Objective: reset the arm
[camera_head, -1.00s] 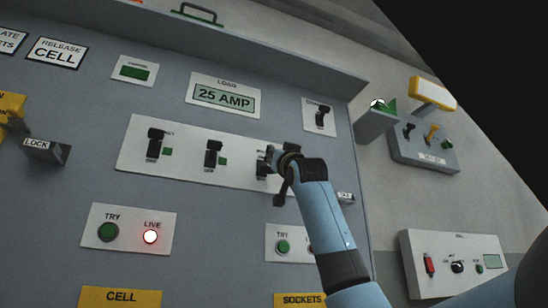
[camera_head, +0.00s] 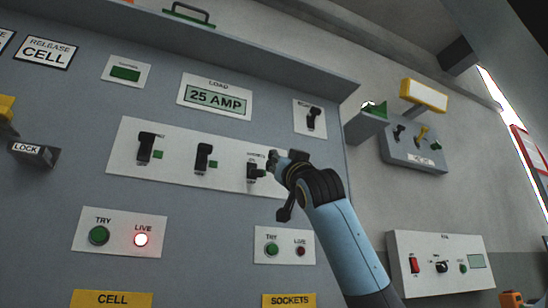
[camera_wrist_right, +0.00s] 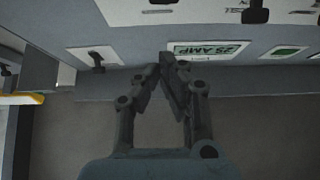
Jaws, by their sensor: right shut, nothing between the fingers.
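The panel has a white plate (camera_head: 180,166) with a row of black lever switches. The left switch (camera_head: 146,146) and middle switch (camera_head: 203,156) have their handles up, each beside a green square. The right switch (camera_head: 254,172) has its handle lower, and my gripper hides part of that area. My right gripper (camera_head: 274,162) is just right of this switch; contact cannot be told. In the wrist view my right gripper (camera_wrist_right: 167,62) is shut and empty, its fingertips in front of the panel near the 25 AMP display (camera_wrist_right: 208,49). My left gripper is out of view.
A red LIVE lamp (camera_head: 141,239) glows at lower left; the other LIVE lamp (camera_head: 300,251) is dark. A ledge (camera_head: 250,55) juts out above the panel. A lock block (camera_head: 36,153) sticks out at left. Control boxes (camera_head: 412,150) hang on the right wall.

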